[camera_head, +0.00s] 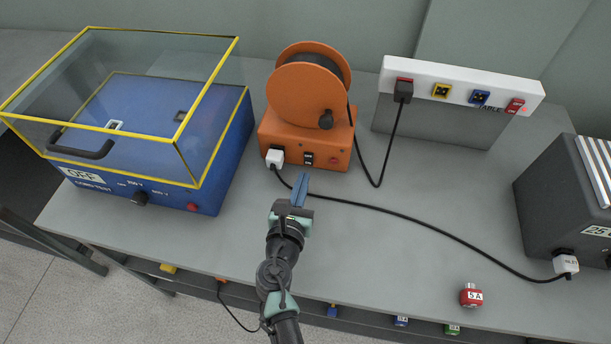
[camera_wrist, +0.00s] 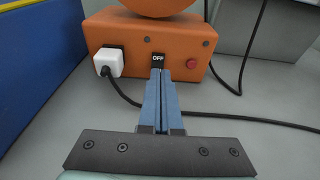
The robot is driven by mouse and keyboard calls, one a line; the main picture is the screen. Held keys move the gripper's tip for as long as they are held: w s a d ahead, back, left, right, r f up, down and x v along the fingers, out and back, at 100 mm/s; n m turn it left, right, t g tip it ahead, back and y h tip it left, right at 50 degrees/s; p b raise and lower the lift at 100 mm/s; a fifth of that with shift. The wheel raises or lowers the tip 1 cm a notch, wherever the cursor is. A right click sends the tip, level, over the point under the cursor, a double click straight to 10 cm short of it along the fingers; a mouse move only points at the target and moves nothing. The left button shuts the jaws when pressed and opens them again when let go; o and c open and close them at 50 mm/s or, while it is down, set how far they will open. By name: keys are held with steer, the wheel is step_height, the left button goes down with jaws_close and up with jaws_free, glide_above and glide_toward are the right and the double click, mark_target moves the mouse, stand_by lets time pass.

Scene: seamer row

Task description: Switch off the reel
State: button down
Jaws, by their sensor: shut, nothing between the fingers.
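The orange cable reel (camera_head: 312,97) stands on the grey bench, its base box facing me. A small black switch (camera_head: 308,158) sits mid-front on the base, between a white plug (camera_head: 275,158) and a red button (camera_head: 333,160). In the wrist view the switch (camera_wrist: 158,61) shows the word OFF. My gripper (camera_head: 302,176) has its blue fingers shut and empty, tips pointing at the switch. In the wrist view the fingertips (camera_wrist: 162,74) overlap the switch's lower part. I cannot tell whether they touch it.
A blue box with a clear yellow-edged lid (camera_head: 150,110) stands left. A white socket strip (camera_head: 460,85) holds a black plug (camera_head: 403,90). A black cable runs right to a dark box (camera_head: 565,200). A red 5 A piece (camera_head: 471,295) sits near the front edge.

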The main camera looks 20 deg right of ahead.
steer(key=s+a+r+p, duration=0.1)
steer(key=s+a+r, duration=0.2)
steer(key=s, duration=0.3)
steer(key=shift+a+r, duration=0.3)
steer(key=shift+a, duration=0.3)
steer(key=shift+s, duration=0.1)
steer(key=shift+r, duration=0.1)
steer(key=w+a+r+m+t, duration=0.1)
steer(key=w+r+m+t, duration=0.15)
steer(key=r+m, duration=0.65)
steer(key=w+a+r+m+t+y+p, duration=0.1)
steer(key=w+r+m+t, duration=0.2)
steer(key=r, duration=1.1)
steer(key=w+a+r+m+t, duration=0.1)
steer(key=w+a+r+m, duration=0.15)
steer(key=r+m, duration=0.7)
steer(key=s+a+r+m+t+y, duration=0.2)
steer(key=s+r, duration=0.2)
steer(key=r, duration=0.6)
steer(key=s+a+r+m+t+y, duration=0.2)
steer(key=s+r+m+t+y, duration=0.1)
steer(key=r, duration=0.6)
steer(key=s+a+r+m+t+y+p, duration=0.1)
steer(key=s+a+r+m+t+y, duration=0.1)
steer(key=s+r, duration=0.4)
step_height(320, 180, up, 5)
steer(key=shift+a+f+m+t+y, duration=0.15)
steer(key=shift+f+m+t+y, duration=0.05)
steer(key=shift+m+t+y, duration=0.2)
